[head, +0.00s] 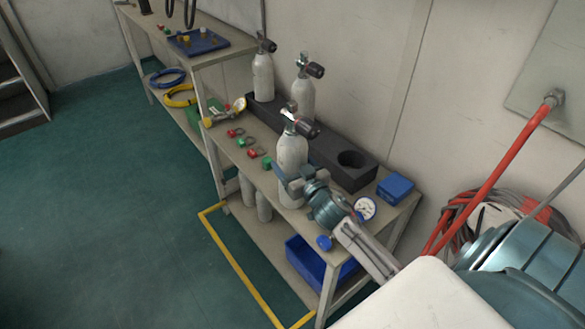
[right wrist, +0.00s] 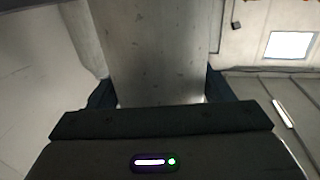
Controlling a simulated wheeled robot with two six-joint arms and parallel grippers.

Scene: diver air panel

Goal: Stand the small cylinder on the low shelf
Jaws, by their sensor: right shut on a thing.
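A pale grey cylinder (head: 291,152) with a black-knobbed valve on top is upright at the front of the bench, and my right gripper (head: 298,182) is shut on its lower part. In the right wrist view the cylinder's grey side (right wrist: 145,50) fills the space between the fingers. The low shelf (head: 268,250) is under this bench, and two grey cylinders (head: 264,206) without visible valves stand there at the left. My left gripper is not in view.
A black rack (head: 326,150) at the back holds two valved cylinders (head: 263,77) and has one empty hole. A blue box (head: 395,188), gauges (head: 364,209) and small coloured fittings (head: 253,152) are on the bench. A blue bin (head: 305,262) occupies the low shelf's right end.

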